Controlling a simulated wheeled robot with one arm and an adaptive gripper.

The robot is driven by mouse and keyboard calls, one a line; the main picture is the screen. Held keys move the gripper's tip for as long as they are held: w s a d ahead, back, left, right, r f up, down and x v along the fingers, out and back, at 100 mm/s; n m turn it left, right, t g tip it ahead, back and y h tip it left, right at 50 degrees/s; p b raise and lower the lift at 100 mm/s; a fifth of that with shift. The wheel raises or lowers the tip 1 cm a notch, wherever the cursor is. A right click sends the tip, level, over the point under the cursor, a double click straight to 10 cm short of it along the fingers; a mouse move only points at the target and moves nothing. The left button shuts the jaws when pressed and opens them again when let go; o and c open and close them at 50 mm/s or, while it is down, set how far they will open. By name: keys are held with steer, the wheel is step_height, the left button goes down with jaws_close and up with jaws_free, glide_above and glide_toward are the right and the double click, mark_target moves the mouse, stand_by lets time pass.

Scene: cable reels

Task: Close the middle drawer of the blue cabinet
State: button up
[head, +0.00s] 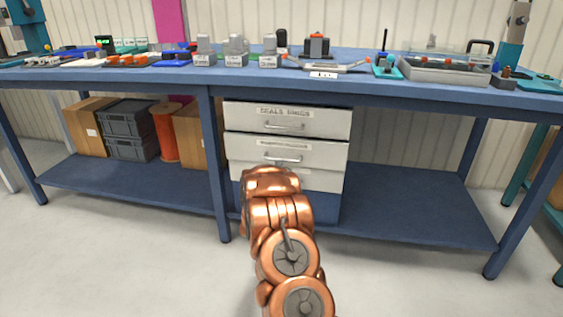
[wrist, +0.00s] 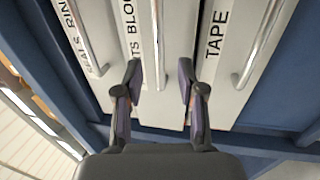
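The drawer cabinet, with pale grey fronts and blue body (head: 326,208), stands under the blue workbench. Its middle drawer (head: 245,147) has a bar handle and lies between the top drawer (head: 335,122) and the bottom drawer (head: 325,181). I cannot tell how far the middle drawer stands out. In the wrist view the fronts appear sideways, with the middle drawer (wrist: 178,40) in the centre and its handle (wrist: 157,35) upright. My gripper (wrist: 159,70) is open and empty before it, one finger on each side of the handle's line; contact is unclear. My arm hides the gripper in the head view.
The workbench (head: 150,74) carries tools and small parts. Cardboard boxes (head: 88,125), dark crates (head: 130,120) and an orange reel (head: 165,135) sit on the lower shelf at left. The shelf right of the cabinet (head: 415,205) is bare.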

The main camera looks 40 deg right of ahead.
mark_target(281, 160)
steer(key=shift+b+x, duration=0.8)
steer(key=shift+x, duration=2.45)
jaws_close()
